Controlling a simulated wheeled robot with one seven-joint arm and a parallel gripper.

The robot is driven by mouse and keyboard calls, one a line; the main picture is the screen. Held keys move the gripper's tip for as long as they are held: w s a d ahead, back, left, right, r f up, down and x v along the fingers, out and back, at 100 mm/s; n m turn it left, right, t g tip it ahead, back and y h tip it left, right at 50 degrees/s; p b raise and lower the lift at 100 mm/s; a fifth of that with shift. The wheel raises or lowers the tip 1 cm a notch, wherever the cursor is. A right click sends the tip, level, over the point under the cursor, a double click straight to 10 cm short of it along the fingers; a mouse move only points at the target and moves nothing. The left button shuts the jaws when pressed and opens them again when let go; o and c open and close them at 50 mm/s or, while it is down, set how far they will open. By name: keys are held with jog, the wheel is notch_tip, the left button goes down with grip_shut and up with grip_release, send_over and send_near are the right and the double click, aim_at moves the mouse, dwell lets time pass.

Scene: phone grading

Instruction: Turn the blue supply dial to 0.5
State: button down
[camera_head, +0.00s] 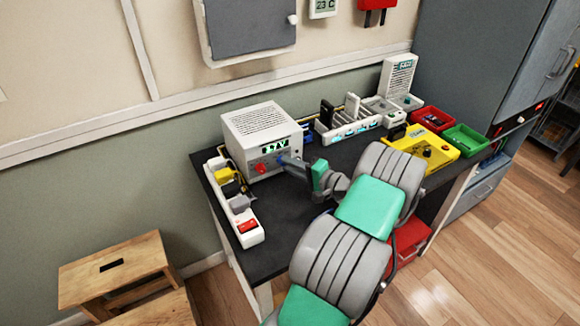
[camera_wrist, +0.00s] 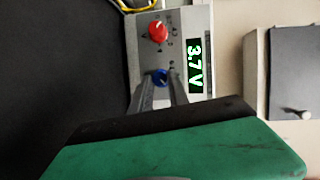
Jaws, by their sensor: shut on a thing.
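The power supply (camera_head: 262,140) is a white box with vents on top, standing at the back left of the dark bench. Its front carries a red dial (camera_head: 260,167) and a lit green display; in the wrist view the display (camera_wrist: 195,66) reads 3.7 V. The blue dial (camera_wrist: 160,77) sits beside the red dial (camera_wrist: 158,32) on the same panel. My gripper (camera_wrist: 162,82) is shut on the blue dial, one finger on each side. In the head view my gripper (camera_head: 285,160) reaches the supply's front and mostly hides the blue dial.
A white power strip (camera_head: 250,238) with plugs and a red switch lies along the bench's left edge. A yellow device (camera_head: 437,152), a red bin (camera_head: 431,117) and a green bin (camera_head: 466,138) stand at the right. A wooden step stool (camera_head: 112,262) is on the floor at left.

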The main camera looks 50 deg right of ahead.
jog(key=c, duration=1.3)
grip_release()
jog(key=shift+o, duration=0.2)
jog(key=shift+r, duration=0.1)
